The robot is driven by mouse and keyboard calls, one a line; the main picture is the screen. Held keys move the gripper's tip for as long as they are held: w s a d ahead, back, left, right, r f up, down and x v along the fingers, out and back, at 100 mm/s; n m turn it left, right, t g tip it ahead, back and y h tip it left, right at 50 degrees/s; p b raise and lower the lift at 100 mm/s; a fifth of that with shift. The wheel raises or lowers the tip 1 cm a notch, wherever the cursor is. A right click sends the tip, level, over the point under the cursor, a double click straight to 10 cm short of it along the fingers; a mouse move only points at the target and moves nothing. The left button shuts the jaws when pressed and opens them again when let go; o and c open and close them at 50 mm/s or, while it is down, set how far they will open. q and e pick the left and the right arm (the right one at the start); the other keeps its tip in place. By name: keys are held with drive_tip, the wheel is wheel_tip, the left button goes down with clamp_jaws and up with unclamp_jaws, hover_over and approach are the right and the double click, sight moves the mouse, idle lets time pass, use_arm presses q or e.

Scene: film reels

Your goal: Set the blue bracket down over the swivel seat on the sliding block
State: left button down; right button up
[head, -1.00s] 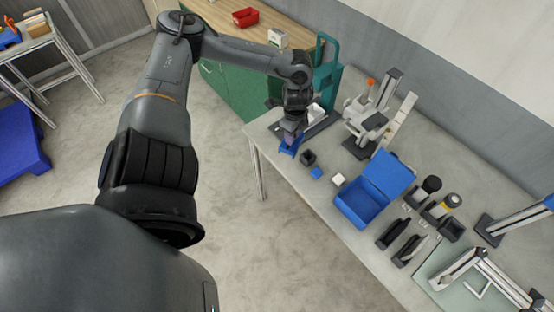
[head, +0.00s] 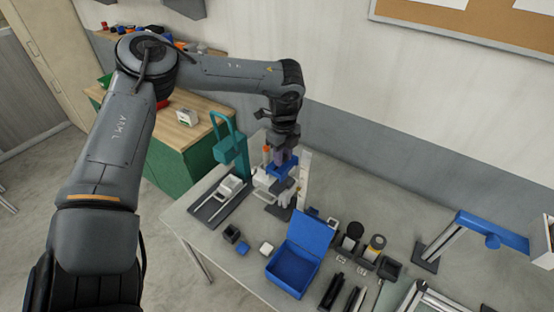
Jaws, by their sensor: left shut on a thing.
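My left gripper (head: 284,152) points down and is shut on the blue bracket (head: 282,170). The bracket is in front of the white and grey fixture (head: 269,183) at the back of the table, and looks to be above it. The arm and bracket hide much of this fixture, including any swivel seat or sliding block there. I cannot tell whether the bracket touches it. My right gripper is not in view.
The teal frame (head: 231,150) and a black base with rails (head: 208,211) stand to the left. An open blue box (head: 291,270), small blocks and several dark holders lie in front and right. A blue-beamed stand (head: 490,232) is far right. The front left tabletop is clear.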

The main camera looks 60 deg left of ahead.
use_arm(q)
drive_tip(key=shift+w+f, duration=0.1)
drive_tip(key=shift+f+b, duration=0.45)
drive_tip(key=shift+f, duration=0.2)
drive_tip(key=shift+f+b, duration=0.85)
drive_tip(key=shift+f, duration=0.9)
drive_tip(key=shift+b, duration=0.3)
drive_tip(key=shift+f+b, duration=0.1)
drive_tip(key=shift+b, duration=0.25)
drive_tip(key=shift+f+b, duration=0.85)
drive_tip(key=shift+f, duration=0.05)
idle(0.5)
drive_tip(key=c, duration=0.8)
unclamp_jaws()
